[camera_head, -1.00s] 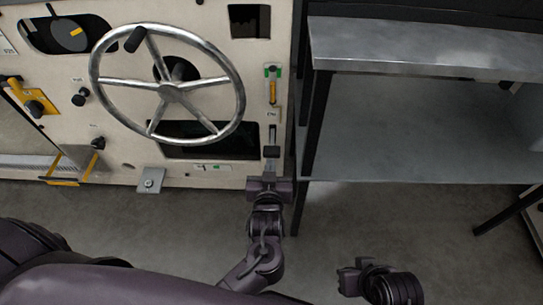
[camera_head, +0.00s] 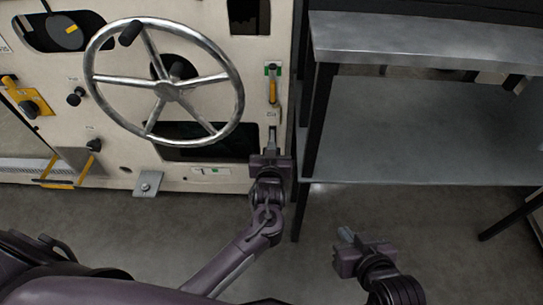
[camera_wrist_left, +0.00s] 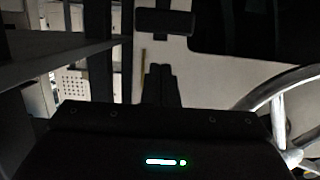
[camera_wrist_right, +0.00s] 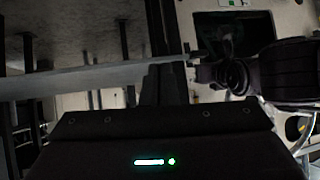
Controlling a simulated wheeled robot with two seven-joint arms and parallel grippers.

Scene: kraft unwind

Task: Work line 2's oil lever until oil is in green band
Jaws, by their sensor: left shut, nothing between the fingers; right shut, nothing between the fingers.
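The cream machine panel has a narrow oil gauge (camera_head: 272,85) with a green part at the top and a yellow column below. Under it is the lever slot (camera_head: 272,132). My left gripper (camera_head: 271,148) is shut and empty, raised at the slot; it hides the lever's handle in the head view. In the left wrist view a dark crossbar (camera_wrist_left: 165,22), probably the lever handle, lies beyond the shut fingertips (camera_wrist_left: 160,68); I cannot tell whether they touch. My right gripper (camera_head: 345,237) is shut and empty, low over the floor, right of the panel.
A large metal handwheel (camera_head: 168,90) stands out from the panel left of the gauge. A grey metal table (camera_head: 430,45) with a lower shelf (camera_head: 420,135) and black legs is close on the right. The floor in front is clear.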

